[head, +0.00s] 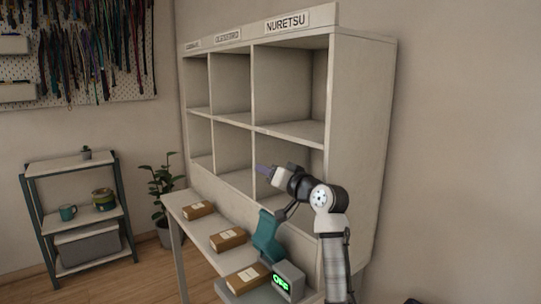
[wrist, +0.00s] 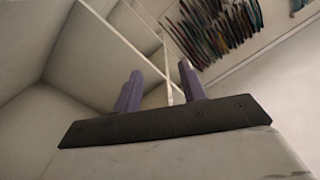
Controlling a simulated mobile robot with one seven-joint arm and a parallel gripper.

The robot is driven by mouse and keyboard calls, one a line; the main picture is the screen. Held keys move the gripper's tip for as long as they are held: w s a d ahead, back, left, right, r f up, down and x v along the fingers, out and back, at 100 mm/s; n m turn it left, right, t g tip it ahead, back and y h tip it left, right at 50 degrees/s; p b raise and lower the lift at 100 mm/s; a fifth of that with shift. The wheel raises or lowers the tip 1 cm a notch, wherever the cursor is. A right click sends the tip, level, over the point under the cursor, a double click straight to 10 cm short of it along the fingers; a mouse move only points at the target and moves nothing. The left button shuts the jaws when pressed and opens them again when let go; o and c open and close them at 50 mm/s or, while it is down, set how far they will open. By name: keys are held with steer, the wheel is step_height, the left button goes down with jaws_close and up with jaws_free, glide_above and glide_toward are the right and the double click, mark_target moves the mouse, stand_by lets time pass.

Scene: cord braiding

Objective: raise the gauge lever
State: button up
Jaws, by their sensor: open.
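A grey device with a green lit display (head: 281,284) stands at the near end of the bench; its characters are hard to read. A teal upright part (head: 267,237) rises next to it, tilted slightly; I cannot tell for sure whether this is the gauge lever. My gripper (head: 263,170) is raised in front of the shelf compartments, above and apart from the teal part. In the wrist view its two purple fingers (wrist: 160,88) stand apart with nothing between them. The wrist view shows neither the device nor the teal part.
Several brown boxes lie along the bench (head: 175,205), one close to the device (head: 247,278). The labelled shelf unit (head: 362,150) stands behind my arm, its compartments empty. A plant (head: 160,190) and a small rack (head: 75,160) stand at the left. Cords hang on a pegboard (head: 140,85).

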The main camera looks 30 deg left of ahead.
step_height(320, 180, up, 6)
steer(key=shift+r, duration=0.2)
steer(key=shift+f, duration=0.1)
steer(key=shift+c, duration=1.2)
steer(key=shift+s+d+f+n, duration=0.1)
steer(key=shift+s+f+n, duration=0.05)
steer(key=shift+f+n, duration=0.2)
steer(key=shift+c, duration=1.2)
steer(key=s+d+f+n, duration=0.1)
steer(key=f+n, duration=0.1)
steer(key=f, duration=0.1)
steer(key=s+d+f+n+h+p, duration=0.1)
steer(key=s+f+n, duration=0.1)
steer(key=f+n, duration=0.1)
steer(key=s+d+f+n+t, duration=0.1)
steer(key=f+n, duration=0.1)
steer(key=f, duration=0.1)
steer(key=shift+s+n, duration=0.35)
jaws_close()
steer(key=s+d+f+n+t+h+p, duration=0.2)
steer(key=s+d+f+n, duration=0.35)
steer(key=s+n, duration=0.3)
steer(key=p, duration=0.5)
glide_above(267, 245)
steer(key=f, duration=0.2)
steer(key=shift+s+a+f, duration=0.1)
steer(key=shift+s+f, duration=0.25)
steer(key=shift+w+f, duration=0.25)
steer(key=shift+w, duration=0.1)
